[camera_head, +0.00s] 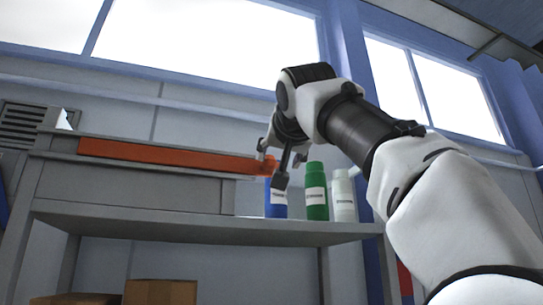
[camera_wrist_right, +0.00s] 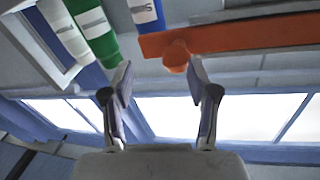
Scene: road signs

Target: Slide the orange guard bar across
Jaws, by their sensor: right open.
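The orange guard bar (camera_head: 165,154) lies along the front of a grey housing on the shelf in the head view. A round orange knob (camera_wrist_right: 177,56) stands out near its end in the right wrist view, where the bar (camera_wrist_right: 240,36) runs off to the right. My right gripper (camera_head: 272,171) is at the bar's right end. Its fingers (camera_wrist_right: 163,88) are open, with the knob between and just beyond the fingertips; I cannot tell whether they touch it. My left gripper is not in view.
A blue bottle (camera_head: 276,207), a green bottle (camera_head: 316,190) and a white bottle (camera_head: 343,195) stand on the shelf (camera_head: 200,230) right of the housing, close to my right gripper. Cardboard boxes (camera_head: 160,292) sit below. Windows are behind.

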